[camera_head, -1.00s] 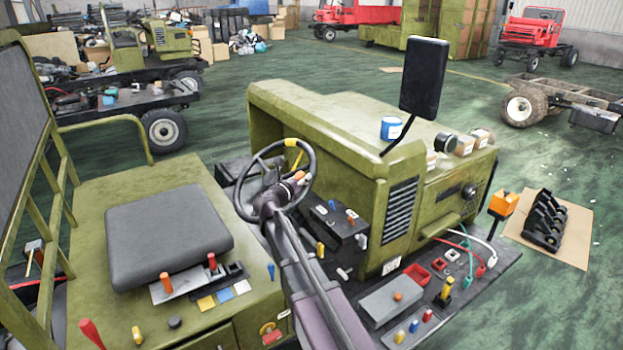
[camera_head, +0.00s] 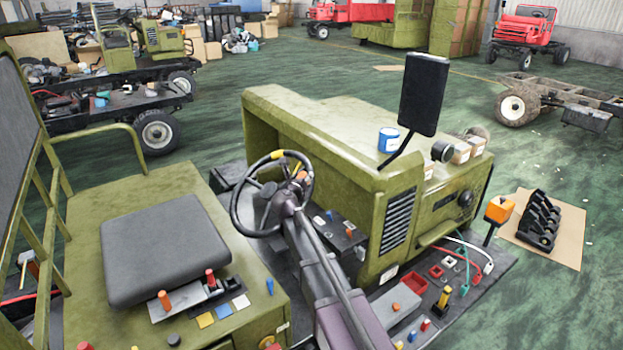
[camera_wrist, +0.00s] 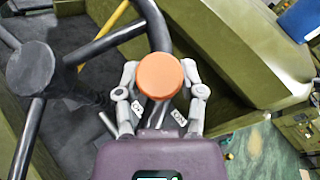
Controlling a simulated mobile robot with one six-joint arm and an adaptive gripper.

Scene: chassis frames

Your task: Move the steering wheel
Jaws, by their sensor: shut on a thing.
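The black steering wheel (camera_head: 233,205) stands tilted in front of the olive cab's dark seat, with a yellow mark at the top of its rim. My gripper (camera_head: 298,185) is at the right side of the rim. In the wrist view an orange round knob (camera_wrist: 160,76) on the rim sits between the two fingers of my gripper (camera_wrist: 160,98), which are closed in on it from both sides. The wheel's dark hub (camera_wrist: 31,68) is at the left there. My arm hides the lower right of the wheel in the head view.
An olive hood (camera_head: 330,130) with a blue can (camera_head: 388,140) and a black mirror (camera_head: 423,95) stands right of the wheel. The dark seat (camera_head: 165,240) is at left. Levers and switches (camera_head: 405,300) crowd the panels around my arm.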

